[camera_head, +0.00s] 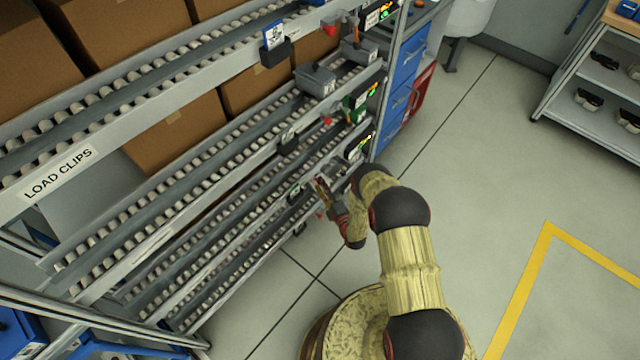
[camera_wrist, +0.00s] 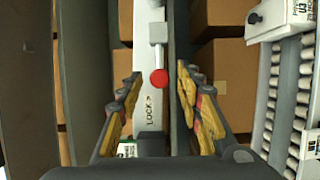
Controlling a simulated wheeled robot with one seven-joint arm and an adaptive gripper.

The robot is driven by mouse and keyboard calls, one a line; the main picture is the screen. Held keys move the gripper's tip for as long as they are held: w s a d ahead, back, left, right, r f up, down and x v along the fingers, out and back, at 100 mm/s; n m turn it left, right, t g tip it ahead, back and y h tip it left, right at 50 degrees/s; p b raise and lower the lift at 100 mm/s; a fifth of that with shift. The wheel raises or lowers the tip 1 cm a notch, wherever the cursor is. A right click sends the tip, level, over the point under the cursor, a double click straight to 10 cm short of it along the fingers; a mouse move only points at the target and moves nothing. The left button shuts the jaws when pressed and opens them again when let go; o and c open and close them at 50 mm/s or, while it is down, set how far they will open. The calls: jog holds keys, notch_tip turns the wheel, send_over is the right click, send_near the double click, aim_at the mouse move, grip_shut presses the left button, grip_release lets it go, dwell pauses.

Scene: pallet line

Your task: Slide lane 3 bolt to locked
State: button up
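A bolt with a red round knob (camera_wrist: 159,78) on a grey block (camera_wrist: 157,33) shows in the wrist view, on a pale rail marked "LOCK" with an arrow (camera_wrist: 149,112). My gripper (camera_wrist: 158,84) is open. Its two yellow-padded fingers stand one on each side of the knob, with visible gaps; neither appears to touch it. In the head view my gripper (camera_head: 322,190) is at the low front rail of the roller rack, where the arm partly hides the rail. The lane number of this bolt cannot be read.
The roller rack (camera_head: 180,242) with several lanes and cardboard boxes (camera_head: 180,130) fills the left. Blue drawers (camera_head: 402,95) stand behind. The floor (camera_head: 480,170) to the right is clear.

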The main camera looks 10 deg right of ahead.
jog(key=shift+x, duration=1.05)
jog(key=shift+c, duration=1.2)
grip_shut()
